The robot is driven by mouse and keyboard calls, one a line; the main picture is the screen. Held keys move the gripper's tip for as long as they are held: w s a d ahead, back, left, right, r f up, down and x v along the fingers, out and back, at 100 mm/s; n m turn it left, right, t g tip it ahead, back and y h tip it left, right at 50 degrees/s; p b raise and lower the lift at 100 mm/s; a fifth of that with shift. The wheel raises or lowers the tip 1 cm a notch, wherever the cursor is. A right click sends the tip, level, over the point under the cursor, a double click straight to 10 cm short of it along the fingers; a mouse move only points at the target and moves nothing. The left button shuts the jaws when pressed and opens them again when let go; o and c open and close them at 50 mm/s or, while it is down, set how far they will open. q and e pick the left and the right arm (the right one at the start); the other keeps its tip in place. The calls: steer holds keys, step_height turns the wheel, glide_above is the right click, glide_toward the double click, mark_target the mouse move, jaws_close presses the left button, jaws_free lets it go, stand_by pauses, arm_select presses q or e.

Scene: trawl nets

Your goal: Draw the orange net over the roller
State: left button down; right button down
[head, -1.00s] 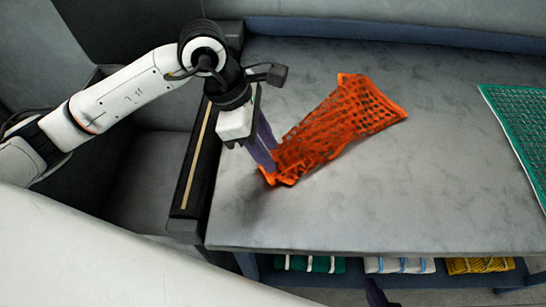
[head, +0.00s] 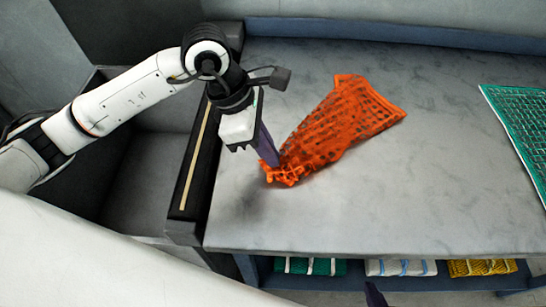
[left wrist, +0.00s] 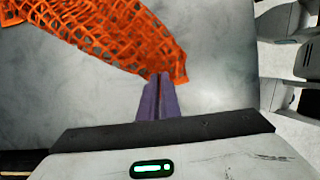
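The orange net (head: 345,120) lies on the grey table, its wide end to the upper right and its near-left end bunched up. My left gripper (head: 272,163) points down at that bunched end. In the left wrist view its purple fingers (left wrist: 160,82) are together at the net's edge (left wrist: 178,68), with a thin strip of orange between them. The roller (head: 192,165), a dark bar with a pale yellow stripe, runs along the table's left edge, left of the gripper. A purple tip of my right gripper (head: 375,294) shows at the bottom edge; the rest is out of view.
A green net (head: 525,130) lies at the table's right edge. Folded green (head: 310,266), white (head: 400,267) and yellow (head: 482,267) nets lie on a shelf below the front edge. The table (head: 420,200) is clear between the orange and green nets.

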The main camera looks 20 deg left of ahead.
arm_select(q)
step_height(320, 180, up, 7)
steer(key=p, duration=0.3)
steer(key=shift+p, duration=0.4)
steer(key=shift+f, duration=0.15)
